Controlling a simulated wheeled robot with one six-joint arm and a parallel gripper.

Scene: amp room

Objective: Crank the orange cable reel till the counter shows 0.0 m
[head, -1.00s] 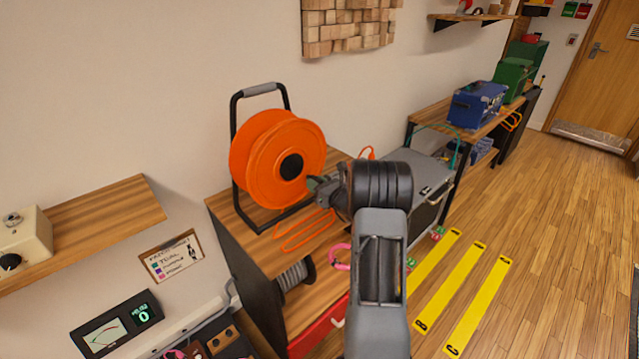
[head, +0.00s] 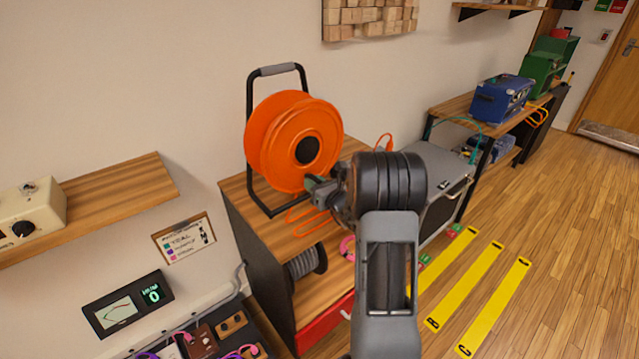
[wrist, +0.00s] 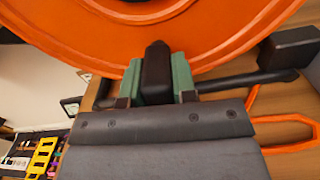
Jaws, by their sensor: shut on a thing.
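The orange cable reel (head: 283,128) stands upright in a black frame with a grey grip, on a wooden-topped cabinet. Its dark hub (head: 307,151) faces me. My gripper (head: 318,186) is at the lower front of the reel, below the hub. In the wrist view my gripper (wrist: 156,82) has its green fingers shut on a black crank handle (wrist: 156,70), close in front of the orange disc (wrist: 225,35). In the head view my gripper and wrist hide the handle. I see no counter reading in metres on the reel.
Orange cable (head: 305,222) lies on the cabinet top (head: 255,220). A wall meter panel (head: 127,303) at lower left shows a green 0. A grey case (head: 440,190) stands right of the cabinet, partly behind my arm. Floor with yellow strips (head: 495,305) is open at right.

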